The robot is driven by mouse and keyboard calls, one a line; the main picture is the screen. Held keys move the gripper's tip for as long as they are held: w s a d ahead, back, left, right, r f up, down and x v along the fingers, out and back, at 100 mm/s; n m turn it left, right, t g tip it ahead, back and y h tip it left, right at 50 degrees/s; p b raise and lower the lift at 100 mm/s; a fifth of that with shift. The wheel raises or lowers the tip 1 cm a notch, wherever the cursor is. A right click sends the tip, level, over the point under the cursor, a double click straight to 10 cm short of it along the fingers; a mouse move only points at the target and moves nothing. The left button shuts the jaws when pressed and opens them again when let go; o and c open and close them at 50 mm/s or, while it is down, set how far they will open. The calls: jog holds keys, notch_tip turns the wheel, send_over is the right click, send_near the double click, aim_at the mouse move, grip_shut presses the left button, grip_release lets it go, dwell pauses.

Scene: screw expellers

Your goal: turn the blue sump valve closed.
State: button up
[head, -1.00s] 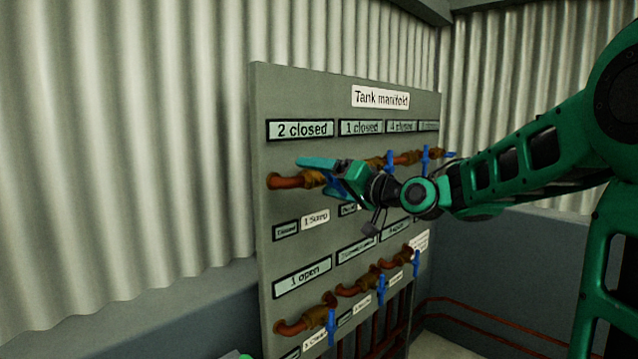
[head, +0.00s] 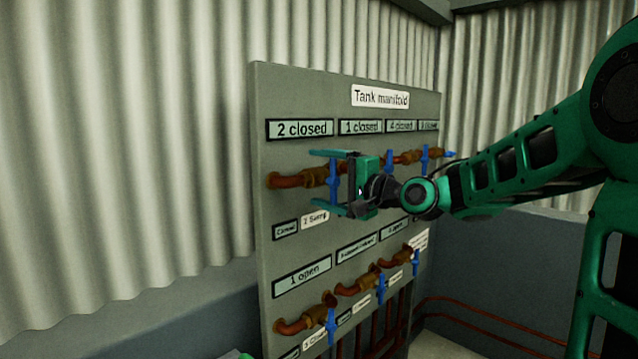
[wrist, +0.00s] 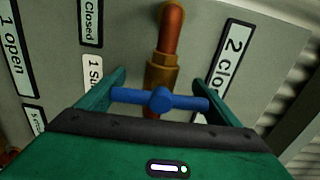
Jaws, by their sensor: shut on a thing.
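The blue sump valve handle (head: 333,182) sits on the brass body of the upper left pipe (head: 288,180) on the manifold board. The label below it reads "1 Sump" (head: 314,219), beside a small plate reading "Closed" (head: 285,230). My gripper (head: 317,182) is shut on the handle, one finger at each end of it. The handle stands upright, crosswise to the pipe. In the wrist view the handle (wrist: 160,99) lies between the green fingers, across the brass fitting (wrist: 161,70).
The grey board (head: 262,110) carries an upper and a lower row of blue-handled valves. Lower handles (head: 331,326) hang down. A plate above the sump valve reads "2 closed" (head: 301,129). Another valve handle (head: 390,163) is close to the right of my gripper. Corrugated wall (head: 130,130) stands behind.

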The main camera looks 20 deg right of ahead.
jog(key=shift+w+d+f+m, duration=0.1)
jog(key=shift+d+f+m, duration=0.15)
jog(key=shift+m, duration=0.15)
jog(key=o, duration=0.9)
jog(key=shift+r, duration=0.1)
jog(key=shift+s, duration=0.3)
jog(key=v, duration=1)
jog(key=shift+d, duration=0.1)
